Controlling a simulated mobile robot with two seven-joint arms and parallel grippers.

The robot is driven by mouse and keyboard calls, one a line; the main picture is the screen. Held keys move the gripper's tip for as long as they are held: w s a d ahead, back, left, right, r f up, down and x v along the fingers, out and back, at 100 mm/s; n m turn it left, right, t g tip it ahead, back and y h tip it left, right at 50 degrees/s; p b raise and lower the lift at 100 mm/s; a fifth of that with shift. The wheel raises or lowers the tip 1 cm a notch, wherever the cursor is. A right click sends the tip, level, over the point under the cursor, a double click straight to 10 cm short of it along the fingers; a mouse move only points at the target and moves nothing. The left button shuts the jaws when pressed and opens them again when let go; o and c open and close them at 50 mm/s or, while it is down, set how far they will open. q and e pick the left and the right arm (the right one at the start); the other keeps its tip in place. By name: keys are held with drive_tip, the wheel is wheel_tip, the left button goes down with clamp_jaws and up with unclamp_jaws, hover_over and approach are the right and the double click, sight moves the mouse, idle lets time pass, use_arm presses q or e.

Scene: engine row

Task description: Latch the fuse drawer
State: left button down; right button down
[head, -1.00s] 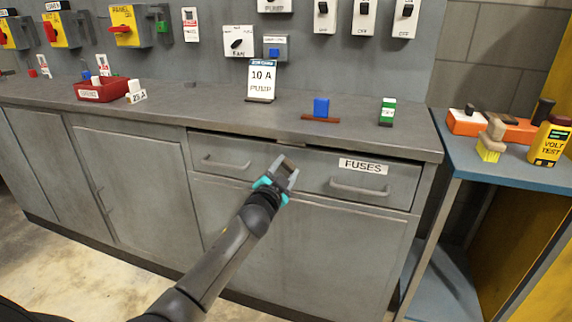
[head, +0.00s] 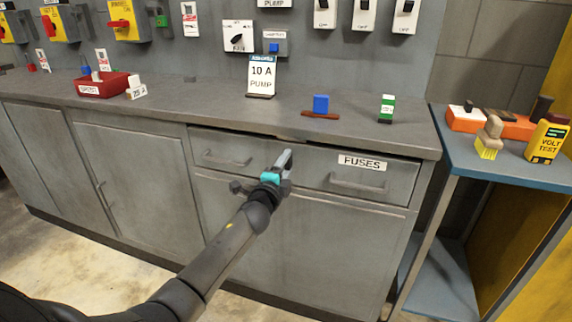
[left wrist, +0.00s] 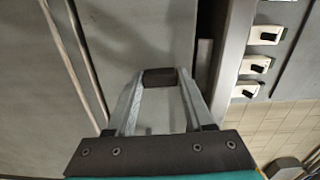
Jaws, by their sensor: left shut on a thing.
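The fuse drawer (head: 345,180) is the right drawer under the countertop, with a white FUSES label (head: 362,162) and a bar handle (head: 357,184). A dark gap shows above its front; I cannot tell how far out it stands. My left gripper (head: 286,157) is in front of the drawer row, near the fuse drawer's left end. In the left wrist view its fingers close on a small dark brown block (left wrist: 160,77). I cannot tell whether the block touches the drawer. A pale metal strip (left wrist: 203,60) shows in the gap beside the countertop edge. My right gripper is out of view.
On the countertop (head: 200,112) stand a 10 A PUMP card (head: 262,76), a blue block (head: 320,104), a green-and-white piece (head: 386,107) and a red tray (head: 103,85). A blue side table (head: 500,168) with a yellow tester (head: 547,140) is at the right.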

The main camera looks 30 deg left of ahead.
use_arm(q)
drive_tip(key=shift+m, duration=0.4)
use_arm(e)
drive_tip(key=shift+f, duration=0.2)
use_arm(q)
drive_tip(key=shift+c, duration=1.8)
unclamp_jaws()
drive_tip(key=shift+o, duration=0.4)
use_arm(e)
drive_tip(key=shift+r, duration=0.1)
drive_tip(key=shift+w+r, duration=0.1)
use_arm(q)
drive_tip(key=shift+s, duration=0.25)
drive_tip(key=p+v, duration=0.2)
drive_tip(key=v, duration=0.2)
drive_tip(key=shift+s+d, duration=0.15)
drive_tip(key=shift+s, duration=0.1)
drive_tip(key=p, duration=0.2)
approach(287, 164)
drive_tip(key=shift+v, duration=2.85)
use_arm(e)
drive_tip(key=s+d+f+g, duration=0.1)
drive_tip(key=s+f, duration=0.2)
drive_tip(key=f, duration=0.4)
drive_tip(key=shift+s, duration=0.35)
